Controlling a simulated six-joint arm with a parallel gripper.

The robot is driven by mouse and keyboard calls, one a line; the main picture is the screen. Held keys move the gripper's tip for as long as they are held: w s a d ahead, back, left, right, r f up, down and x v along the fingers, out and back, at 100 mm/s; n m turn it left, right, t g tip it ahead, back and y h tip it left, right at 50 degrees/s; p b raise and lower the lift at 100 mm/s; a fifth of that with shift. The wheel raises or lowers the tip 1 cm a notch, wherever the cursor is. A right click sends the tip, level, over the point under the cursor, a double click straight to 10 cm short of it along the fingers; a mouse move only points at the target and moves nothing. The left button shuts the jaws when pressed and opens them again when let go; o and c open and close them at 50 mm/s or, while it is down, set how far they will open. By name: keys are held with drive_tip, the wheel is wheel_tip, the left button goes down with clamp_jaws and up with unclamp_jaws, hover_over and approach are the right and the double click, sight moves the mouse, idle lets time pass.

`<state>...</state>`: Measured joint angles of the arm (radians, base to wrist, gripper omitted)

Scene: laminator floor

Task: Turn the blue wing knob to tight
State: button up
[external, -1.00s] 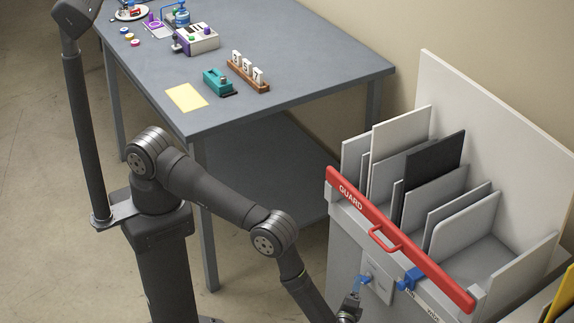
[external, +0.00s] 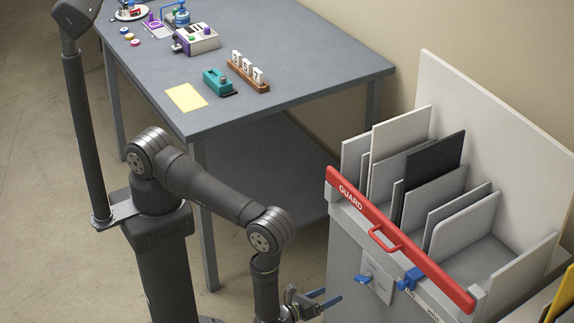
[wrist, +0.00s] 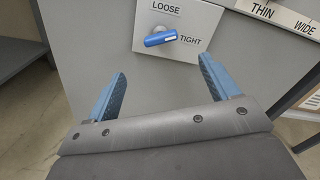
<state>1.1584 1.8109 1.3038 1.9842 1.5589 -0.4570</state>
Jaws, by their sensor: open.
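The blue wing knob (wrist: 160,39) sits on a light plate marked LOOSE at the top and TIGHT at the lower right. In the wrist view its wing lies nearly level, with a white mark at its right end, pointing toward the right just above the word TIGHT. In the external view the knob (external: 365,280) is on the front of the grey cabinet. My gripper (wrist: 166,80) is open and empty, its blue fingers apart below the knob and not touching it. It also shows in the external view (external: 331,298), left of the knob and off the panel.
A red GUARD bar (external: 400,240) with a handle runs along the cabinet's top edge. A second blue control (external: 410,279) is right of the knob, by a THIN/WIDE label (wrist: 280,16). Upright panels stand in the cabinet behind. The grey table (external: 290,60) is farther back.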

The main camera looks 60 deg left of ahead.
sight(359, 280)
drive_tip(key=w, duration=1.4)
drive_tip(key=c, duration=1)
drive_tip(key=shift+d+m, duration=0.1)
drive_tip(key=shift+m, duration=2.4)
drive_tip(key=o, duration=1)
